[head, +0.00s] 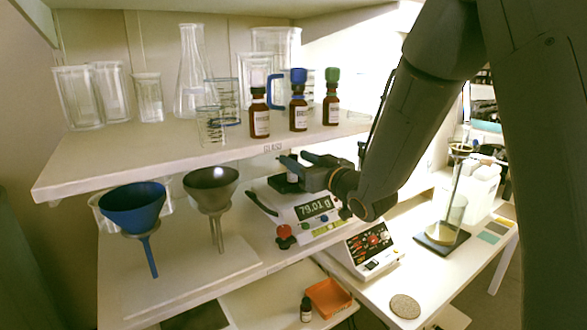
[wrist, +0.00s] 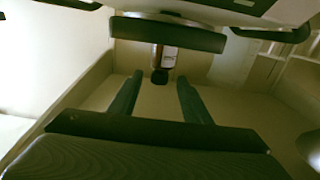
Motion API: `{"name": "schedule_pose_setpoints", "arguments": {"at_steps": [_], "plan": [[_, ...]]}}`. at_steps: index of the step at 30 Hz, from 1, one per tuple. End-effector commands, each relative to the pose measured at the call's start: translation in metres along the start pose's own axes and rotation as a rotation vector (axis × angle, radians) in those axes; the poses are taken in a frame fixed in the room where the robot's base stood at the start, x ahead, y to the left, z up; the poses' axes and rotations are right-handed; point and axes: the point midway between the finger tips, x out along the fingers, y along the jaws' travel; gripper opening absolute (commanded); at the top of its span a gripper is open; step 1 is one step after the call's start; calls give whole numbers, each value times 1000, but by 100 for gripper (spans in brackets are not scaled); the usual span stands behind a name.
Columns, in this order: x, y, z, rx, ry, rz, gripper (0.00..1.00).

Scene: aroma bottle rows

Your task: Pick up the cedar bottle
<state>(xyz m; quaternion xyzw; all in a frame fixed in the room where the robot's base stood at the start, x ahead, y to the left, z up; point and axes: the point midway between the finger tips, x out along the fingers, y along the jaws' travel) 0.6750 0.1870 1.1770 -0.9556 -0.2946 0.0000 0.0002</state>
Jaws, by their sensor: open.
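Three brown bottles with white labels stand on the upper shelf in the head view: one black-capped (head: 260,116), one blue-capped (head: 298,105) and one green-capped (head: 332,100). Another small dark bottle (head: 306,309) stands low, beside the orange tray. I cannot read which bottle is cedar. My gripper (head: 292,160) is below the front edge of the upper shelf, over the balance. In the wrist view my gripper (wrist: 160,95) has its fingers apart with nothing held. A dark-capped brown bottle (wrist: 164,60) shows beyond the gap between them. A dark object under the gripper is partly hidden.
The balance (head: 318,207) reads 79.01 g. Blue (head: 133,207) and grey (head: 211,188) funnels stand to its left. Glassware, including a flask (head: 192,75), crowds the upper shelf. The orange tray (head: 329,297) is below, and a control box (head: 366,250) stands right of the balance.

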Motion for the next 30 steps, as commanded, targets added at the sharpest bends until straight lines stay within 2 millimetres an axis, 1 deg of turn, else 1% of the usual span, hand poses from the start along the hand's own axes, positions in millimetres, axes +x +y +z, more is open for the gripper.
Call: {"name": "schedule_pose_setpoints", "arguments": {"at_steps": [3,6,9,15,23,30], "plan": [[15,0,-1,-1,0,-1,44],[23,2,0,-1,0,1,44],[26,2,0,0,0,2,44],[26,2,1,0,0,2,44],[26,2,1,0,0,2,0],[26,2,0,0,0,2,0]]}}
